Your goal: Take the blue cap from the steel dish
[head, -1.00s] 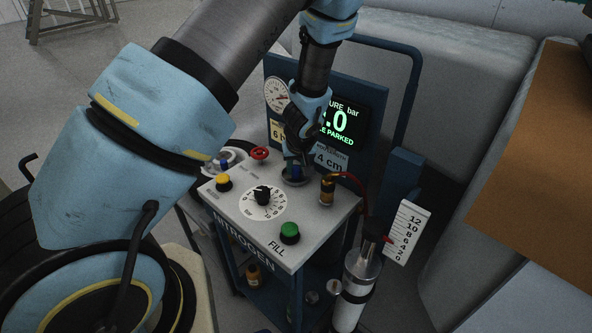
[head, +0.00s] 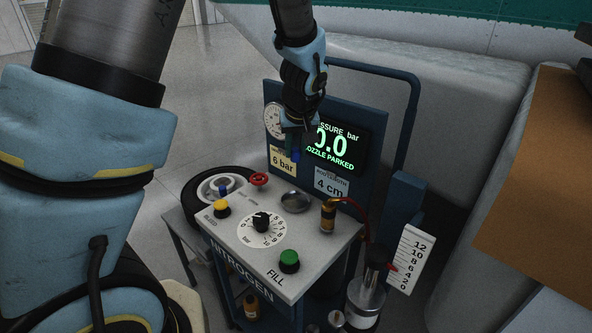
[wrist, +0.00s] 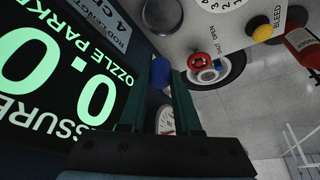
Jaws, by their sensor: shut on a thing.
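The blue cap (head: 295,154) is held between my fingertips, above the nitrogen cart's top and apart from it. It also shows in the wrist view (wrist: 160,71). My gripper (head: 294,142) points down in front of the cart's display panel and is shut on the cap. In the wrist view the gripper's green fingers (wrist: 161,76) close on the cap from both sides. The round steel dish (head: 295,202) sits on the cart top below the gripper and looks empty. Part of the dish also shows at the top of the wrist view (wrist: 162,16).
The lit display (head: 335,146) reads 0.0 and stands close behind the gripper. Red (head: 259,180), yellow (head: 221,209) and green (head: 289,261) controls and a black dial (head: 261,221) stand on the cart top. A brass nozzle (head: 328,214) with a red hose is right of the dish.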

